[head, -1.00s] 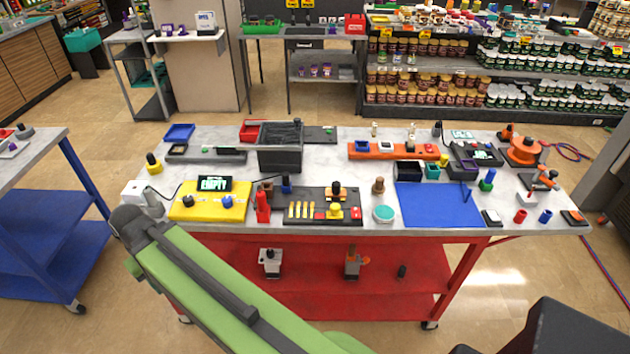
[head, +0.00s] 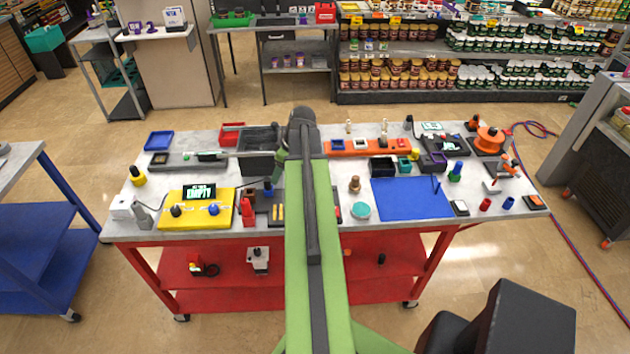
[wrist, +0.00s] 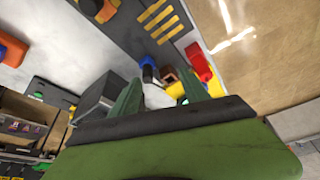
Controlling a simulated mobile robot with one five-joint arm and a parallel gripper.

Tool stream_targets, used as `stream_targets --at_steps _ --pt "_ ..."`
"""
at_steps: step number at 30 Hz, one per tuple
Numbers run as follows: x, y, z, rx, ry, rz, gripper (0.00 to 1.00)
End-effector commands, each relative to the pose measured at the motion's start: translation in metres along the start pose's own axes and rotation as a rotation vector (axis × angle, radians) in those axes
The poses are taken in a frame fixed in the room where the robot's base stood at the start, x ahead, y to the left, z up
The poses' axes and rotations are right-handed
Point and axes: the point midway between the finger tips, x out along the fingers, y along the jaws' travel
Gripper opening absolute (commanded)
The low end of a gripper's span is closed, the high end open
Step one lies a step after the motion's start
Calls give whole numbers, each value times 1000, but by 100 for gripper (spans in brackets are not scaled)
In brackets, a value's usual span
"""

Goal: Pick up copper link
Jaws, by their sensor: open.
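I cannot single out the copper link with certainty. Several gold-coloured strips (wrist: 160,18) lie side by side on a dark board (wrist: 128,28) in the wrist view. In the head view, some of these strips (head: 278,213) show just left of my arm, which hides most of the board. A small brown block (wrist: 170,74) stands near the board, beside a blue-topped part (wrist: 148,69). My gripper (wrist: 159,80) is open, with its two green fingers apart and nothing seen held. The strips lie beyond its fingertips in the wrist view.
A grey bin (head: 257,142) is behind. The blue mat (head: 410,203) at right has mostly clear space. A teal round part (head: 360,210) is near the front.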

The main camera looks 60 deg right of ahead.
Motion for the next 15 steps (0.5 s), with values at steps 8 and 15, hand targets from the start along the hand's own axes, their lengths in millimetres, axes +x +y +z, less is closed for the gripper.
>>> stream_targets --at_steps 8,15 --pt "-82 76 122 214 25 90 54" --pt "-80 80 132 227 26 97 54"
